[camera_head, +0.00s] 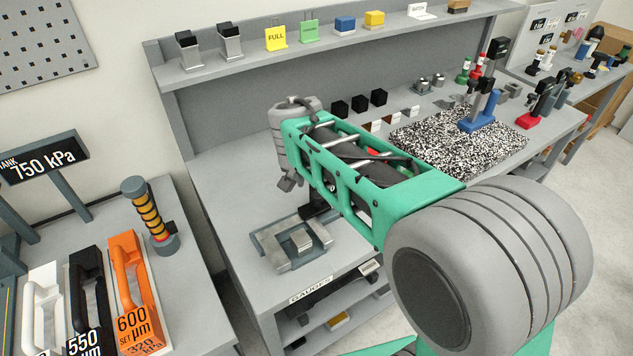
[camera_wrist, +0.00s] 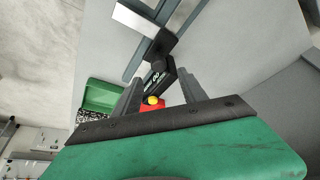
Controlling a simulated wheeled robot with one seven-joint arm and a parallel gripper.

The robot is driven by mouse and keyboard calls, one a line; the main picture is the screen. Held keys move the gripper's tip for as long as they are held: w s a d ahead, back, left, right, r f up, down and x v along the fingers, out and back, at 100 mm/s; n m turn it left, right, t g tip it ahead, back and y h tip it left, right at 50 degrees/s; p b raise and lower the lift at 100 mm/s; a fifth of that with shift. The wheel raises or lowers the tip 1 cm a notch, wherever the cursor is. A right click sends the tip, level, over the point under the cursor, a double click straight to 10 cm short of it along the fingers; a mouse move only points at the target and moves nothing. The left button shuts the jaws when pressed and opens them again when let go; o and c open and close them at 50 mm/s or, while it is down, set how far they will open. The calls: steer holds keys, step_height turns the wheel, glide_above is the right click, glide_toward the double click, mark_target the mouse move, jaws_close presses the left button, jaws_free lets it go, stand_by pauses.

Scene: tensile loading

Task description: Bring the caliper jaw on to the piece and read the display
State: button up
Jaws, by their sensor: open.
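The piece, a small pale metal block (camera_head: 301,239), sits inside a grey U-shaped frame (camera_head: 272,258) on the bench in the head view. In the wrist view a light block (camera_wrist: 140,20) lies at the upper left beside grey bars. A black caliper body (camera_wrist: 157,76) with small white display marks, too small to read, and a red part with a yellow button (camera_wrist: 153,101) shows between my fingers. My gripper (camera_wrist: 160,90) is open, its fingers on either side of that body; contact cannot be told. In the head view my arm partly hides the caliper.
A shelf (camera_head: 300,41) with small blocks and cards runs along the back. A speckled mat (camera_head: 450,141) with a blue stand (camera_head: 481,115) lies to the right. Orange (camera_head: 130,290), black and white handled blocks stand on the left table. A green box (camera_wrist: 103,96) shows in the wrist view.

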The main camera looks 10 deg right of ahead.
mark_target(318, 194)
steer(key=p+x, duration=0.1)
steer(key=x, duration=0.6)
steer(key=shift+d, duration=0.1)
jaws_close()
